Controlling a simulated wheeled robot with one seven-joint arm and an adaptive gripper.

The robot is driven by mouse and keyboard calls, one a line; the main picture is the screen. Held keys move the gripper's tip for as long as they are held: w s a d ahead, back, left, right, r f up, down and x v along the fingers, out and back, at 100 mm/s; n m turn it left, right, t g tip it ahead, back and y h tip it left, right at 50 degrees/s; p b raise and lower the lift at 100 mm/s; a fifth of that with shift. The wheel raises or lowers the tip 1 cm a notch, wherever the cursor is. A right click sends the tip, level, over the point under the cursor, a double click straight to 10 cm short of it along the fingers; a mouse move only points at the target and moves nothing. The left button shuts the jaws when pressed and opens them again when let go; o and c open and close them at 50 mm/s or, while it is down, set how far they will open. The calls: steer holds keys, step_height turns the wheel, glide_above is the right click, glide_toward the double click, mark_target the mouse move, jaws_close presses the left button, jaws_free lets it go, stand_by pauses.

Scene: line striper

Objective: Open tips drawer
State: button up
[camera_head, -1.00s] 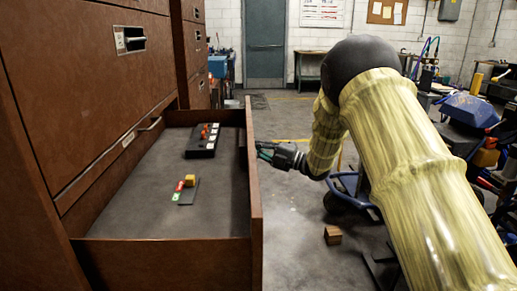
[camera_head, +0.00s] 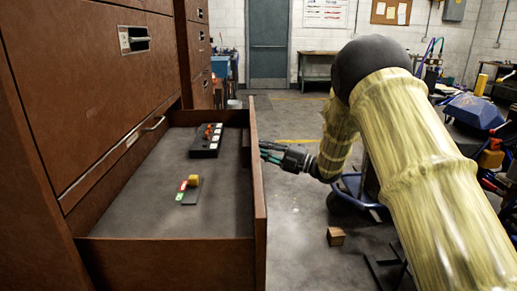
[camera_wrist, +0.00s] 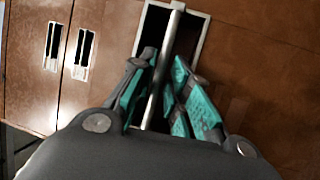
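A brown drawer (camera_head: 258,190) stands pulled far out of the cabinet, with its inside visible from above. Its outer front and handle are hidden in the head view. In the wrist view, a slim metal bar handle (camera_wrist: 165,60) crosses a dark, light-framed recess in a brown front. My gripper (camera_head: 268,153) is just outside the drawer front. In the wrist view, the teal-padded fingers of my gripper (camera_wrist: 166,78) stand apart on either side of the bar, with gaps showing; it looks open and not clamped. A tips label cannot be read.
A black block with small parts (camera_head: 206,140) and a small coloured piece (camera_head: 189,190) lie in the drawer. The cabinet (camera_head: 75,90) stands left. A wooden cube (camera_head: 335,236) is on the floor; a blue-framed cart (camera_head: 350,190) stands right.

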steer(key=v, duration=1)
steer(key=s+d+f+m+t+h, duration=0.1)
steer(key=s+f+m+t+h, duration=0.15)
steer(key=f+m+h, duration=0.75)
steer(key=s+d+f+m+t+y, duration=0.15)
steer(key=s+f+m, duration=0.3)
steer(key=f, duration=1.25)
steer(key=s+d+f+m+g+h, duration=0.2)
steer(key=s+f+m+g+h, duration=0.6)
steer(key=s+f, duration=1.2)
steer(key=s+f+m+g+h, duration=0.3)
steer(key=s+m, duration=0.5)
steer(key=s, duration=2.2)
step_height(320, 180, up, 19)
steer(key=g+y+p, duration=0.1)
steer(key=p, duration=1.8)
steer(key=shift+d+f+p, duration=0.2)
steer(key=shift+d+p, duration=0.05)
steer(key=shift+p, duration=0.15)
